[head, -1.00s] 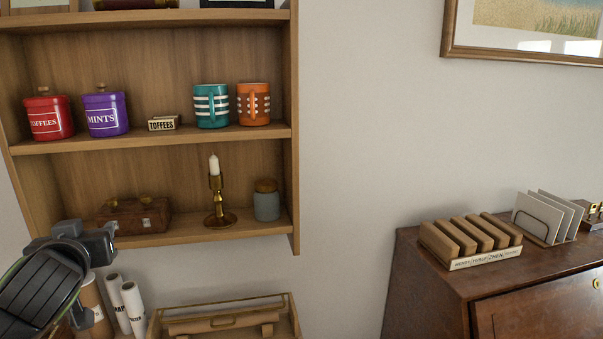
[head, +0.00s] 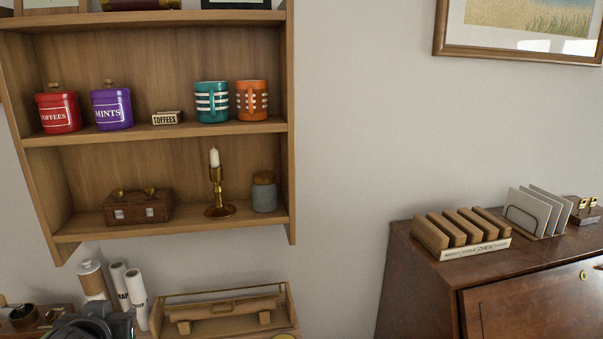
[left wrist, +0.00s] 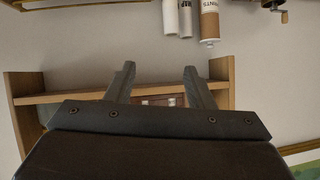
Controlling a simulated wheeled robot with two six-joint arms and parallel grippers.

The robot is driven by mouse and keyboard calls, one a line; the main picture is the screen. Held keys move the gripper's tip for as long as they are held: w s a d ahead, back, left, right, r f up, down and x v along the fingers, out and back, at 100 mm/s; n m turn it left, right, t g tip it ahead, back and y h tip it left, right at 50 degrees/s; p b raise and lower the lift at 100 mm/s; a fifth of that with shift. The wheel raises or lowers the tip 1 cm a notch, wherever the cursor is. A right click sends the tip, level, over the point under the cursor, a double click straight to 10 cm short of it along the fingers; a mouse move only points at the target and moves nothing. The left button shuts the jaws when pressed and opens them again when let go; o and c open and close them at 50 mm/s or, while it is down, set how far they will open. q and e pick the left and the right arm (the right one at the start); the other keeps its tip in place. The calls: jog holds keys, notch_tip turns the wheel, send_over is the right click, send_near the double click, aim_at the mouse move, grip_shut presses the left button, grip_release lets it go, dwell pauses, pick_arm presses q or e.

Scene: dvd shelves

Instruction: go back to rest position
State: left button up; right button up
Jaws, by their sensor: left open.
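My left gripper shows in the left wrist view (left wrist: 159,80), with its two fingers apart and nothing between them. In the head view only a dark part of my left arm shows at the bottom left edge, below the wall shelf (head: 292,180). My right gripper is in neither view. On the shelf stand a red toffees tin (head: 58,112), a purple mints tin (head: 111,110), a small toffees sign (head: 167,118), a teal mug (head: 211,103) and an orange mug (head: 251,101). Below them are a brown case (head: 138,207), a candlestick (head: 217,190) and a grey jar (head: 264,194).
Below the shelf are white rolls (head: 136,288), a brown canister (head: 92,281) and a wooden tray (head: 290,308). A dark wooden desk (head: 420,285) at right holds a slotted wooden rack (head: 462,230) and a card holder (head: 538,211). Plain wall lies between shelf and desk.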

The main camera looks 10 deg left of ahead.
pick_arm(q)
jog(key=s+d+f+m+g+h, duration=0.15)
jog(key=s+d+f+g, duration=0.25)
jog(key=s+f, duration=0.8)
jog(key=s+d+f+m+g+h, duration=0.1)
jog(key=s+d+f+g+h, duration=0.3)
jog(key=s+f, duration=0.85)
notch_tip(320, 180, down, 24)
jog(key=a+y+b, duration=0.1)
jog(key=y, duration=0.1)
jog(key=s+d+f+g+b, duration=0.1)
jog(key=s+f, duration=1.3)
jog(key=f, duration=0.3)
jog(key=shift+s+f+g+h, duration=0.3)
jog(key=shift+s+g+h, duration=0.05)
jog(key=shift+s+g, duration=0.05)
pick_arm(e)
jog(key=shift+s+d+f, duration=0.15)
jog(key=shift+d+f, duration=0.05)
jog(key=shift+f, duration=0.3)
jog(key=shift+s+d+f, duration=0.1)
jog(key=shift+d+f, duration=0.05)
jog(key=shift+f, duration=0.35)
pick_arm(q)
jog(key=shift+d, duration=0.1)
